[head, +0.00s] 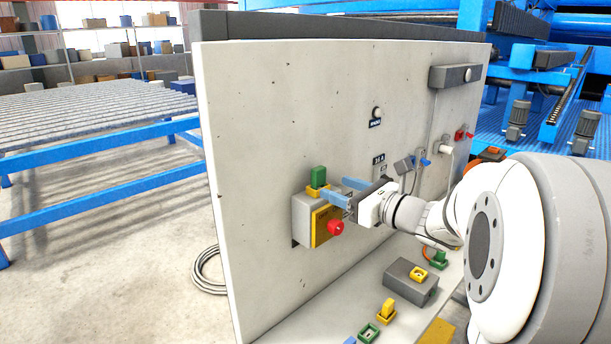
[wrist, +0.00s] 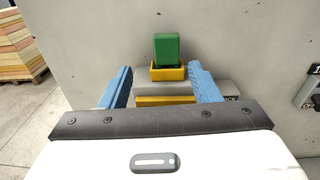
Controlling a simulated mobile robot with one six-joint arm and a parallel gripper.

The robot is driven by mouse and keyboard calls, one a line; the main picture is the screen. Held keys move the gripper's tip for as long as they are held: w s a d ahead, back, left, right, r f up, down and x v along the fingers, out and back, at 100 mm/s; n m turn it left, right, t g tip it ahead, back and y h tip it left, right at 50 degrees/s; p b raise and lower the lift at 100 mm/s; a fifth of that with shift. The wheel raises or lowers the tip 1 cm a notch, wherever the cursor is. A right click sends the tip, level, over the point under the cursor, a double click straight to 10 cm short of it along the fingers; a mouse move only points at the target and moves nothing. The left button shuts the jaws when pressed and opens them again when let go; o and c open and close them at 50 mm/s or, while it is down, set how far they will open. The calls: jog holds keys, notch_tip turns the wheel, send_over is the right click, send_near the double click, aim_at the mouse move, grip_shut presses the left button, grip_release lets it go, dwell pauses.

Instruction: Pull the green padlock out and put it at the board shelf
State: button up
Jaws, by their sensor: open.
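The green padlock (head: 318,177) stands upright in a yellow holder (head: 317,191) on top of a grey box (head: 303,222) fixed to the board. In the wrist view the green padlock (wrist: 167,47) shows ahead, above the gap between my fingers. My gripper (head: 342,191) is open and empty, close to the right of the padlock in the head view. Its two blue fingers also show in the wrist view (wrist: 160,72), apart from the padlock. A ledge (head: 300,332) at the foot of the board, likely the board shelf, carries several small items.
A red knob (head: 336,228) sticks out from the yellow face below my fingers. On the ledge are a dark grey box (head: 410,286), a yellow piece (head: 387,310) and a green piece (head: 368,333). A blue roller table (head: 95,120) stands behind left.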

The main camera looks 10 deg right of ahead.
aim_at(321, 173)
jog(key=shift+w+d+r+m+t, duration=0.2)
jog(key=shift+w+r+m+t, duration=0.2)
jog(key=shift+w, duration=0.35)
jog(key=p+x, duration=0.2)
jog(key=x, duration=0.4)
jog(key=shift+w+a+r+p, duration=0.1)
jog(key=shift+w+a+p, duration=0.15)
jog(key=shift+a+p, duration=0.15)
jog(key=shift+s, duration=0.1)
jog(key=shift+c, duration=0.5)
jog(key=c, duration=1)
